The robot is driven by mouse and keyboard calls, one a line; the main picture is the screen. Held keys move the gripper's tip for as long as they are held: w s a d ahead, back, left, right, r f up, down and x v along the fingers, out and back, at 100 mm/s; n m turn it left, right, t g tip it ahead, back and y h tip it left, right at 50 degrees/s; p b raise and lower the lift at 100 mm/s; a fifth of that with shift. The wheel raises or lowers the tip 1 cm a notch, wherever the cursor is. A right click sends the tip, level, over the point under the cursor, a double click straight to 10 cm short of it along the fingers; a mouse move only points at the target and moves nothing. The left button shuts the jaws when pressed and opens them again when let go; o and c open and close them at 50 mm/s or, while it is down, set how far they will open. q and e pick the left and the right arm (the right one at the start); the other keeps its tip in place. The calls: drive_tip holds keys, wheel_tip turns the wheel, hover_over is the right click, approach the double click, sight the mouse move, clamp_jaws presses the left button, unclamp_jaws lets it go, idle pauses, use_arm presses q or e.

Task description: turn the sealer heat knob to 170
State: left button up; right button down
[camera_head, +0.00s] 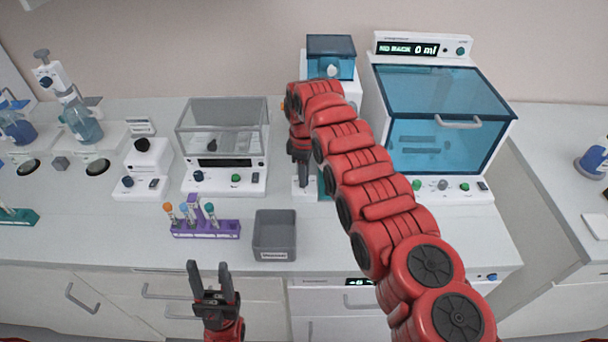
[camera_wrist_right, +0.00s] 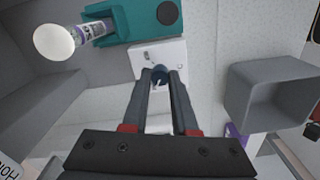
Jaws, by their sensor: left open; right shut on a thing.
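A small dark blue knob (camera_wrist_right: 160,74) sits on a white panel (camera_wrist_right: 167,54) in the right wrist view. My right gripper (camera_wrist_right: 161,82) is shut on this knob, with its fingertips at either side. The knob's scale and pointer cannot be read. In the head view my right gripper (camera_head: 302,180) points down over the white panel (camera_head: 304,194) at the front of a white device with a blue cover (camera_head: 331,46). My red arm hides much of that device. My left gripper (camera_head: 212,275) is open and empty in front of the bench.
A teal block (camera_wrist_right: 146,20) holding a white-capped tube stands close beside the panel. A grey bin (camera_head: 274,235) and a purple tube rack (camera_head: 205,229) stand at the bench front. A clear-lidded machine (camera_head: 222,145) is to the left, a large blue-windowed cabinet (camera_head: 440,118) to the right.

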drive_tip(key=m+b, duration=0.2)
drive_tip(key=shift+f+b, duration=0.2)
drive_tip(key=shift+b, duration=0.2)
drive_tip(key=m+b, duration=0.2)
drive_tip(key=m, duration=0.3)
drive_tip(key=shift+r+m+b, duration=0.15)
drive_tip(key=shift+m+b, duration=0.25)
drive_tip(key=shift+m, duration=1.9)
drive_tip(key=shift+r, duration=0.1)
drive_tip(key=c, duration=0.7)
unclamp_jaws()
